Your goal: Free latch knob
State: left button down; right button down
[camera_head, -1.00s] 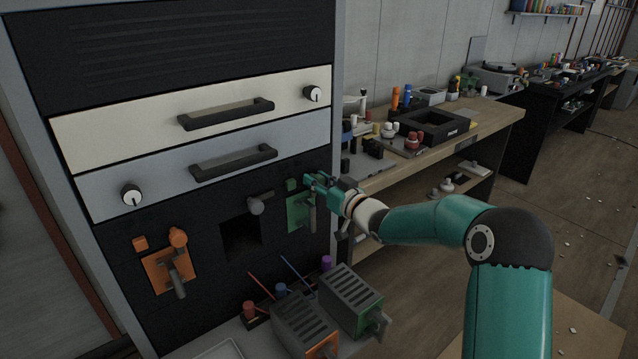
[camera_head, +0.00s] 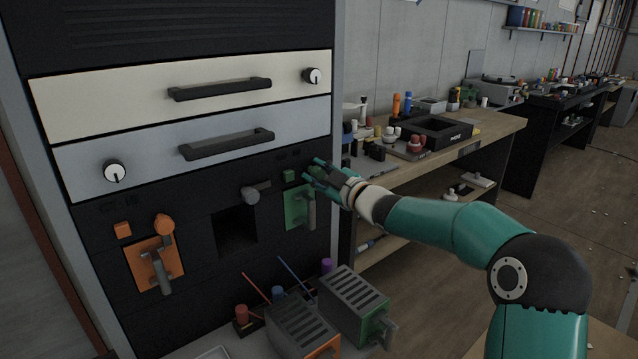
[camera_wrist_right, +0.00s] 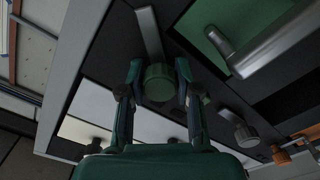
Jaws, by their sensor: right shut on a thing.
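My right gripper (camera_head: 312,177) is at the right side of the black cabinet front, just above the green plate (camera_head: 293,211) with its grey handle (camera_head: 310,213). In the right wrist view my right gripper (camera_wrist_right: 158,88) is shut on a round dark green knob (camera_wrist_right: 159,82), one finger on each side. A grey bar (camera_wrist_right: 149,34) extends from behind this knob. In the head view the fingers hide the knob. A matching orange knob (camera_head: 164,223) sits above the orange plate (camera_head: 137,262) at left. My left gripper is not in view.
A grey knob (camera_head: 250,194) stands out above a dark opening (camera_head: 236,238) in the cabinet. Two slotted grey boxes (camera_head: 355,300) (camera_head: 300,322) and coloured pegs stand below. A cluttered workbench (camera_head: 497,127) lies right of the cabinet.

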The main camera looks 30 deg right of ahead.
jog(key=n+b, duration=0.1)
jog(key=n, duration=0.1)
jog(key=n+b, duration=0.1)
jog(key=shift+a+f+n, duration=0.1)
jog(key=shift+f+n, duration=0.2)
jog(key=shift+n, duration=0.1)
jog(key=shift+n+b, duration=1.05)
jog(key=shift+n, duration=0.85)
jog(key=shift+a+f, duration=0.1)
jog(key=c, duration=0.8)
grip_release()
jog(key=shift+r, duration=0.2)
jog(key=shift+s+r, duration=0.1)
jog(key=shift+s, duration=0.15)
jog(key=s, duration=0.7)
jog(key=s+d, duration=0.1)
jog(key=s, duration=0.3)
jog(key=shift+s, duration=0.25)
